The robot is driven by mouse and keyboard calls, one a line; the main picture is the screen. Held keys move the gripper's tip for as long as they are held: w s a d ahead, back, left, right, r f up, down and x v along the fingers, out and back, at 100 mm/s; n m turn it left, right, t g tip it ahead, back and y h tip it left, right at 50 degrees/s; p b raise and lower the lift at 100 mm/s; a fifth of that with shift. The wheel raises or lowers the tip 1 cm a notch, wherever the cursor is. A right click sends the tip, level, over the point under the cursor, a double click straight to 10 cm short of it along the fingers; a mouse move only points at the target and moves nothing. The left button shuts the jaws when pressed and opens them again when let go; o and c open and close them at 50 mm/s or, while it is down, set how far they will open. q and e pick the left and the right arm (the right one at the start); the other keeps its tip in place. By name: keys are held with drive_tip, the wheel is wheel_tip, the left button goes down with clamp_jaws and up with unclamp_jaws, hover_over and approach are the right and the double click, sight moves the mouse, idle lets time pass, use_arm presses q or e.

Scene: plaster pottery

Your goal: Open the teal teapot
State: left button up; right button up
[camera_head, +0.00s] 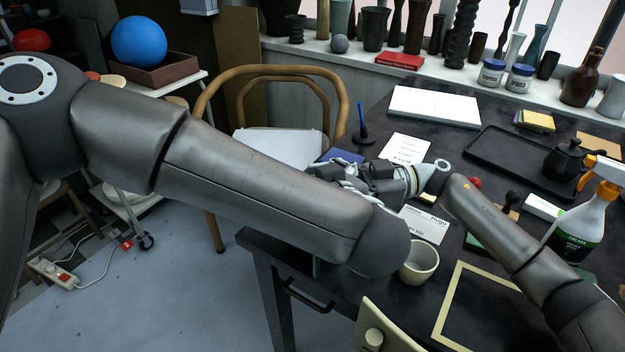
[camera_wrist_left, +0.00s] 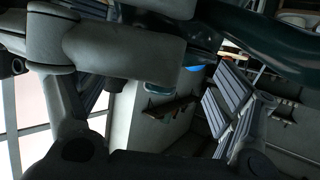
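I cannot make out a teal teapot for certain in the head view. A dark teal, glossy curved thing (camera_wrist_left: 262,42) crosses the upper right of the left wrist view, very close to the camera. It may be part of the teapot. Grey gripper links (camera_wrist_left: 110,48) fill the left of that view; whether the fingers touch the teal thing is unclear. In the head view my left arm spans the middle and its gripper is hidden. My right arm reaches in from the right; its gripper (camera_head: 372,180) points left over the desk, partly behind my left arm, its fingertips unclear.
The dark desk (camera_head: 340,285) holds a cream cup (camera_head: 419,262), a black tray (camera_head: 492,147) with a black teapot (camera_head: 566,162), a spray bottle (camera_head: 585,215) and a pale frame (camera_head: 447,305). A wooden chair (camera_head: 338,88) stands behind. Vases line the windowsill.

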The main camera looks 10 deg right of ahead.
use_arm(q)
drive_tip(key=c, duration=0.9)
drive_tip(key=shift+r, duration=0.2)
drive_tip(key=shift+s+r, duration=0.1)
drive_tip(key=shift+r, duration=0.85)
drive_tip(key=shift+r, duration=0.1)
drive_tip(key=shift+s+r, duration=0.15)
drive_tip(key=shift+r, duration=1.75)
use_arm(e)
drive_tip(key=o, duration=1.4)
drive_tip(key=shift+c, duration=0.2)
